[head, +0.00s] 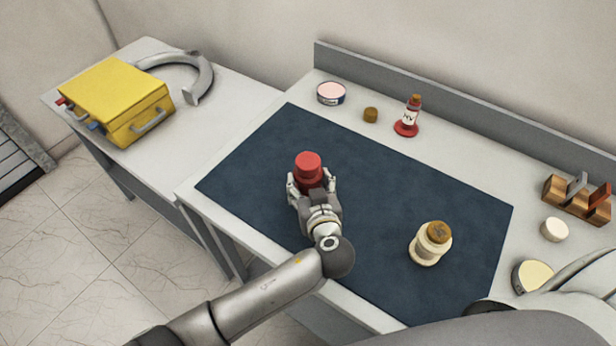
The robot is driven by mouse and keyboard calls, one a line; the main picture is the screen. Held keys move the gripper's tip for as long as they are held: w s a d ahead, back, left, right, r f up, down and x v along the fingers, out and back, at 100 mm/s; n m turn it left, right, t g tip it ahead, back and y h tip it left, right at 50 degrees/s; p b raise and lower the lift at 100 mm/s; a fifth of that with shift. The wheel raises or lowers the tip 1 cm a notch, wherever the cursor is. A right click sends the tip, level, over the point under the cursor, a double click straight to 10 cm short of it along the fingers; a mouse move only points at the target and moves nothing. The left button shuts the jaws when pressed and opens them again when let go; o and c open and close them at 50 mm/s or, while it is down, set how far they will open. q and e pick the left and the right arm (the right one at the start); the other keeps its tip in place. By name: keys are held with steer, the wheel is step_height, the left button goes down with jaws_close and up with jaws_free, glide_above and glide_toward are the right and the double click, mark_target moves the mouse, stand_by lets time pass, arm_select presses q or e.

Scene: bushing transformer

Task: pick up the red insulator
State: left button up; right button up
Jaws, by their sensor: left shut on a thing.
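The red insulator (308,164) is upright over the dark blue mat (410,185), left of the mat's middle. My left gripper (312,184) is shut on it, with a finger on each side. The gripper and wrist hide the insulator's lower part, so I cannot tell whether it touches the mat or is lifted. My right gripper is not in view; only a blurred grey shape of my own body shows at the lower right.
A cream insulator with a brown top (430,244) stands on the mat to the right. A wooden rack (577,199) is at right, a yellow case (112,95) on the left table.

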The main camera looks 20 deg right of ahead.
arm_select(q)
steer(key=shift+r, duration=0.1)
steer(key=c, duration=0.3)
